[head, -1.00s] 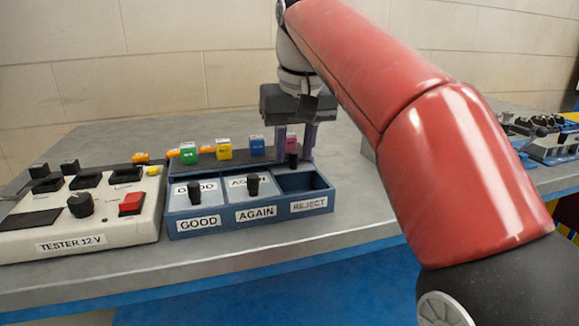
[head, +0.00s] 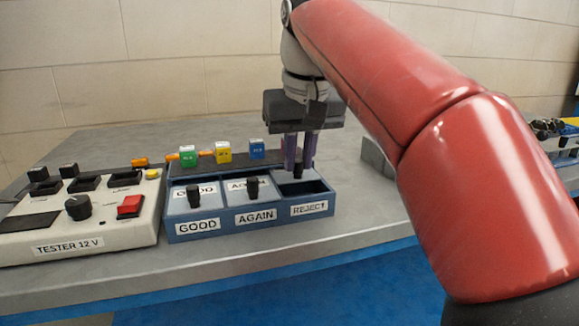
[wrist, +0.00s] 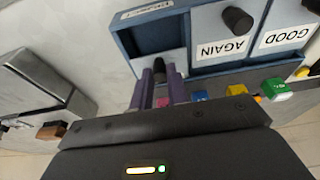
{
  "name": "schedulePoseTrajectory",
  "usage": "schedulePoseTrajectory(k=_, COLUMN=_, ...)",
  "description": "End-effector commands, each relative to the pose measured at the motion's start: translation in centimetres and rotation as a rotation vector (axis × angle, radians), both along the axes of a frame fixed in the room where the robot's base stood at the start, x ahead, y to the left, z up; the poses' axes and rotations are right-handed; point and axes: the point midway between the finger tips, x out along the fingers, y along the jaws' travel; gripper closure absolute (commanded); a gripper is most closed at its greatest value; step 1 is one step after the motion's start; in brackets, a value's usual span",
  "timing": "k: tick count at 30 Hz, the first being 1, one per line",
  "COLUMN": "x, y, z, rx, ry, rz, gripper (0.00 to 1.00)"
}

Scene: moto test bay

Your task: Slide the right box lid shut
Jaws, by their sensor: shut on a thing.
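The blue three-bay box (head: 188,238) stands on the bench with labels GOOD, AGAIN and REJECT. The right bay, REJECT (head: 309,208), has a pale lid (wrist: 173,60) with a black knob (head: 298,171). The lid covers the rear part of the bay, and a dark opening (head: 305,189) shows in front of it. My gripper (wrist: 160,77) is shut on the knob, with a purple finger on either side. The lids of GOOD (head: 179,196) and AGAIN (head: 238,190) cover their bays.
The white 12 V tester (head: 120,230) stands left of the box. Green (head: 188,156), yellow (head: 223,152) and blue (head: 257,149) blocks stand behind the lids. A pink block (wrist: 163,102) shows by my fingers in the wrist view.

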Motion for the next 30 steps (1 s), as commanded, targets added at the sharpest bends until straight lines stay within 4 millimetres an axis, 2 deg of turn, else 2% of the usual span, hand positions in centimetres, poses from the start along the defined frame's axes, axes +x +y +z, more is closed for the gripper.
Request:
schedulePoseTrajectory(k=18, x=-4.1, y=-1.1, z=0.0, rx=0.0, ry=0.0, rz=0.0, gripper=0.97)
schedulePoseTrajectory(k=27, x=-4.3, y=-1.2, z=0.0, rx=-0.001, ry=0.002, rz=0.001, gripper=0.97)
schedulePoseTrajectory(k=28, x=-4.4, y=-1.2, z=0.0, rx=-0.001, ry=0.003, rz=0.001, gripper=0.83)
schedulePoseTrajectory(k=30, x=-4.3, y=-1.2, z=0.0, rx=-0.001, ry=0.002, rz=0.0, gripper=0.74)
